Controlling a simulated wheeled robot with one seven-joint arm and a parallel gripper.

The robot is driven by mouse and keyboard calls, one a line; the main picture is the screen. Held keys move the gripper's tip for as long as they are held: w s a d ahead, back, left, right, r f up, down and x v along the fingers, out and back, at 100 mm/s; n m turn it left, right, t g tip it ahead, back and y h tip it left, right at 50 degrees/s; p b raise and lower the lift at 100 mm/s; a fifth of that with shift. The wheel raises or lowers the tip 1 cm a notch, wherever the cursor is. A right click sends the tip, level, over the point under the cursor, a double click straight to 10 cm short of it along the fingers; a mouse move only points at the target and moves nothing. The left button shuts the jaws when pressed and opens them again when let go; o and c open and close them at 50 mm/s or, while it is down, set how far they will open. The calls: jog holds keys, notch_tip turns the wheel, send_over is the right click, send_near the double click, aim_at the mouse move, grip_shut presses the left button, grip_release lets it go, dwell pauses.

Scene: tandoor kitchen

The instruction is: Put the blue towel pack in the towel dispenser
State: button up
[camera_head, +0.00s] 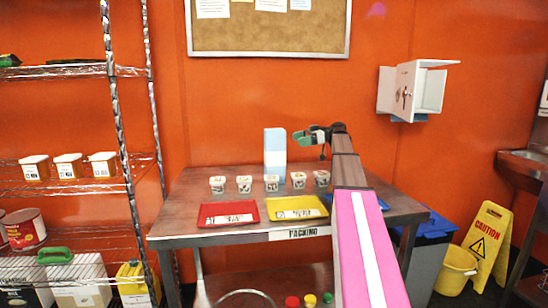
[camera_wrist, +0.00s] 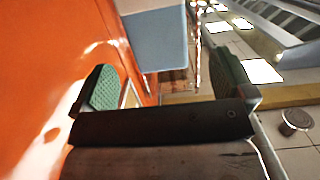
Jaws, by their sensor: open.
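The blue towel pack (camera_head: 275,142) is a tall light-blue block with a white band, standing upright at the back of the packing table. My gripper (camera_head: 303,138) is to the right of its upper part, open and empty. In the wrist view the pack (camera_wrist: 158,42) lies ahead, between the lines of the two green-padded fingers (camera_wrist: 168,80), and apart from them. The white towel dispenser (camera_head: 408,90) is on the orange wall at right. Its front panel appears swung open, showing a hollow at its right side.
Several small labelled tubs (camera_head: 244,184) stand in a row before the pack. A red tray (camera_head: 228,213) and a yellow tray (camera_head: 297,208) lie at the front of the table (camera_head: 180,222). A wire shelf is at left. A bin, yellow bucket and caution sign (camera_head: 487,240) stand right.

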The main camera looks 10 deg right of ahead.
aim_at(279, 142)
jog(key=a, duration=0.3)
jog(key=a+f, duration=0.1)
jog(key=a, duration=0.5)
jog(key=shift+w+a+f, duration=0.2)
jog(key=shift+w+a, duration=0.05)
jog(key=shift+r, duration=0.1)
jog(key=c, duration=1.4)
